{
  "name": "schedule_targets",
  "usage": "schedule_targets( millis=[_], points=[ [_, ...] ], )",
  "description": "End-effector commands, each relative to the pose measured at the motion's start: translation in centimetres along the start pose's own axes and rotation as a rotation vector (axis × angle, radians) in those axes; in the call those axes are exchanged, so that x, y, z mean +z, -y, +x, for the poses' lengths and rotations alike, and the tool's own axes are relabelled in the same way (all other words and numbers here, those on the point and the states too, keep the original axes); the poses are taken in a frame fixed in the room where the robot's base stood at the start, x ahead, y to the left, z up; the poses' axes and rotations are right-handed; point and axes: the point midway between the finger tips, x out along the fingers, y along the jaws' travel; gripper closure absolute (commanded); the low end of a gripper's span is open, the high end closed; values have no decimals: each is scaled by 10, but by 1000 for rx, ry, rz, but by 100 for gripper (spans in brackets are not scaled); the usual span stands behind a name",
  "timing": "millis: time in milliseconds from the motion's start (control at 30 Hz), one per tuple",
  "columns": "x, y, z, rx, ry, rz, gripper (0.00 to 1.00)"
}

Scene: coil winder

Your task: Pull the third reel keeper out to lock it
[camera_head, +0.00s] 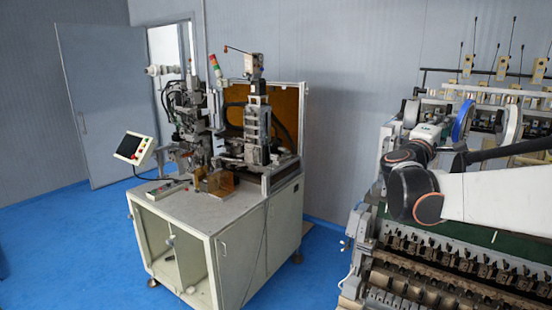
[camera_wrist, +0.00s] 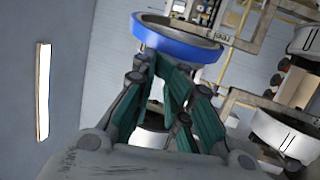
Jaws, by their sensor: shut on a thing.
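In the wrist view my gripper (camera_wrist: 157,62) has its fingers closed together at the tips, just below the rim of a blue-edged reel (camera_wrist: 178,32). It is shut on a small part there, which I take to be the reel keeper. The keeper itself is hidden by the fingertips, so its position cannot be told. In the head view the blue reel (camera_head: 462,120) stands on the machine at right, between white reels. My arm covers the area in front of it, and the fingers cannot be made out there.
White reels stand to either side, one left (camera_head: 411,112) and one right (camera_head: 513,124). The winder's toothed lower bed (camera_head: 440,268) lies below my arm. A separate machine on a cabinet (camera_head: 225,215) stands left, with blue floor clear around it.

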Motion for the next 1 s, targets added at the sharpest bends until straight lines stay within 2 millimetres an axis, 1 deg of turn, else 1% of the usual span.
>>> schedule_targets(
  millis=[700,1000],
  points=[
    [5,-5,-19,0,1,0,98],
    [6,-5,-21,0,1,0,98]
  ],
)
